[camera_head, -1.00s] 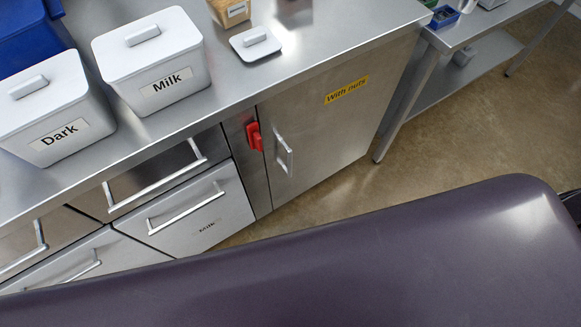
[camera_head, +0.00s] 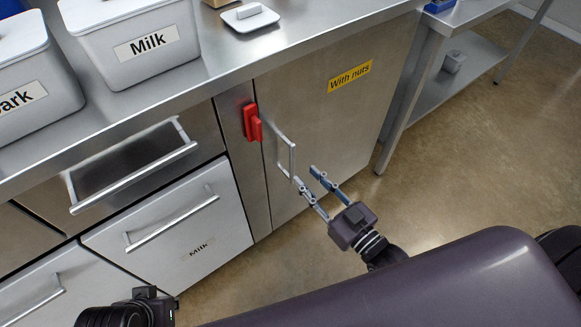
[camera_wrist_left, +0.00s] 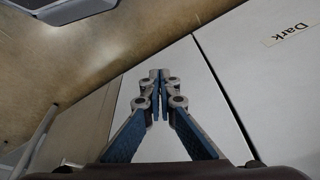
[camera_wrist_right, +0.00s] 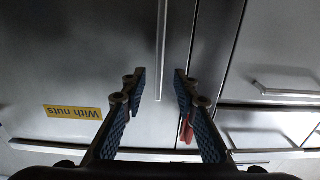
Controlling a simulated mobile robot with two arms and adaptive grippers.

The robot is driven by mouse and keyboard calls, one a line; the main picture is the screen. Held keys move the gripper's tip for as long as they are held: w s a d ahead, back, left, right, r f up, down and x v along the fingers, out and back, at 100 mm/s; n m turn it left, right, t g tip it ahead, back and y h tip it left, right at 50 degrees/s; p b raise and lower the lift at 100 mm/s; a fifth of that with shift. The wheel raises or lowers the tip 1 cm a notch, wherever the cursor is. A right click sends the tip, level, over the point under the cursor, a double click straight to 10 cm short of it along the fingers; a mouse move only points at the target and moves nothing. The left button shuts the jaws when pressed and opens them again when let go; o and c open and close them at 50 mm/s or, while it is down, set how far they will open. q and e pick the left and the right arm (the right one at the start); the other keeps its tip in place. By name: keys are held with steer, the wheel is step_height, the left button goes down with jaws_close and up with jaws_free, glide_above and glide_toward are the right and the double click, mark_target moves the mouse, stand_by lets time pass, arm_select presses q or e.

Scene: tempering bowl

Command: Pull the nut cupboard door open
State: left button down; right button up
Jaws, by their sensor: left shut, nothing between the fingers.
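The nut cupboard door (camera_head: 330,125), with a yellow "With nuts" label (camera_head: 350,77), is shut flush in the head view. Its upright bar handle (camera_head: 291,158) is near the left edge. A red latch-like piece (camera_head: 252,122) sits by the seam left of the handle. My right gripper (camera_head: 306,177) is open and empty in front of the handle's lower part. In the right wrist view the handle bar (camera_wrist_right: 161,50) lines up between the open fingers (camera_wrist_right: 159,73); contact cannot be told. My left gripper (camera_wrist_left: 158,76) is shut and empty in the left wrist view.
Drawers with bar handles, one marked Milk (camera_head: 180,235), stand left of the cupboard. The steel counter (camera_head: 225,62) above carries the Milk tub (camera_head: 140,48) and a Dark tub (camera_head: 25,90). A side table (camera_head: 425,70) stands right. Open floor (camera_head: 470,160) lies before the door.

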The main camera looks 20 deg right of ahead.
mark_target(294, 163)
steer(key=b+x, duration=0.1)
steer(key=x, duration=0.6)
steer(key=shift+w, duration=0.25)
jaws_close()
